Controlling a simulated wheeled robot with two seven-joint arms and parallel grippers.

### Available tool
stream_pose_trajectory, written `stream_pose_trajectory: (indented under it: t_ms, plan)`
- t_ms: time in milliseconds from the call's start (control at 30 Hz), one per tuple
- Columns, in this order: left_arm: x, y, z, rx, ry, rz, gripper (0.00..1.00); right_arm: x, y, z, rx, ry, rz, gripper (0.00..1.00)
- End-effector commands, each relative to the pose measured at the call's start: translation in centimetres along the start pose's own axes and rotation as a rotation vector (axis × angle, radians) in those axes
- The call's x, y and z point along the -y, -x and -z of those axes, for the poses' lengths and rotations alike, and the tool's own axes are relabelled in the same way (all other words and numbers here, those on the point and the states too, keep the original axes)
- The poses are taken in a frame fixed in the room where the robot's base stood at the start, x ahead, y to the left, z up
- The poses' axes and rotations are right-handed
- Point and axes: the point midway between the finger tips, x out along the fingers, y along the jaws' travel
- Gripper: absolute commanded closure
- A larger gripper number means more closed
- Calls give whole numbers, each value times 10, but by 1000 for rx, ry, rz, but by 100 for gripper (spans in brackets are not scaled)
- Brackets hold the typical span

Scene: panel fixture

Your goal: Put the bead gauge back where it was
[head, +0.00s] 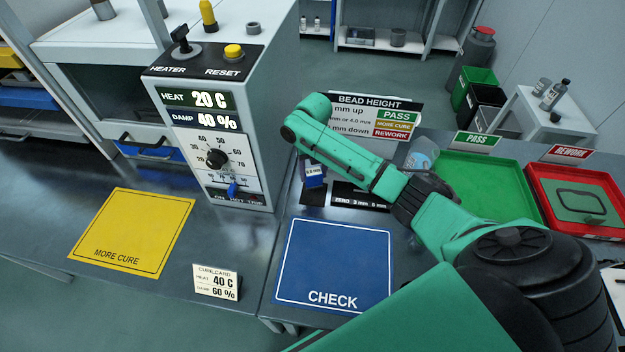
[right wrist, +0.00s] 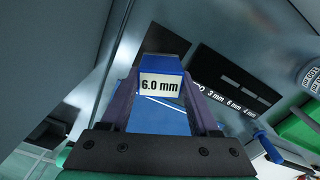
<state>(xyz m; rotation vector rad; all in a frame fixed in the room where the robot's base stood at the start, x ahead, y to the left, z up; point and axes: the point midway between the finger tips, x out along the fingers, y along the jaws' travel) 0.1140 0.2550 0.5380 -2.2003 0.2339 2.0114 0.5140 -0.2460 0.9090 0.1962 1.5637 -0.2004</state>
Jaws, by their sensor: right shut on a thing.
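The bead gauge (head: 315,176) is a blue block with a white display, which reads 6.0 mm in the right wrist view (right wrist: 160,88). My right gripper (right wrist: 162,100) is shut on it, with one finger on each side. In the head view the gauge hangs over or near a small black patch (head: 313,197), left of the black ZERO strip (head: 358,196). I cannot tell whether it touches the surface. My forearm hides part of that area. My left gripper is not in view.
The grey heater box (head: 232,180) stands close on the left. The BEAD HEIGHT sign (head: 345,104) is behind. The blue CHECK mat (head: 335,265) is empty in front. A green PASS tray (head: 480,185) and a red REWORK tray (head: 546,190) holding a green panel are at the right.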

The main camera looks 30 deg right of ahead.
Motion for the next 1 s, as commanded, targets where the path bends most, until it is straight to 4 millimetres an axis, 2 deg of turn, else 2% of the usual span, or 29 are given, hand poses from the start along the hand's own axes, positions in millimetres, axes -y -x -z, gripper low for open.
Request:
stream_pose_trajectory:
  t_ms: [233,600,633,667,700,1000]
  plan:
    - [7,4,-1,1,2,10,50,0,-42,0,0,-1,0,100]
    - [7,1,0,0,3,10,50,0,-50,-1,3,-1,0,100]
    - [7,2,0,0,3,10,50,0,-49,0,2,-1,0,27]
    - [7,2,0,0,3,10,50,0,-49,0,2,-1,0,15]
    - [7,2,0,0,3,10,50,0,-49,0,2,-1,0,8]
    - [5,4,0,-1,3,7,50,0,-47,-1,2,-1,0,8]
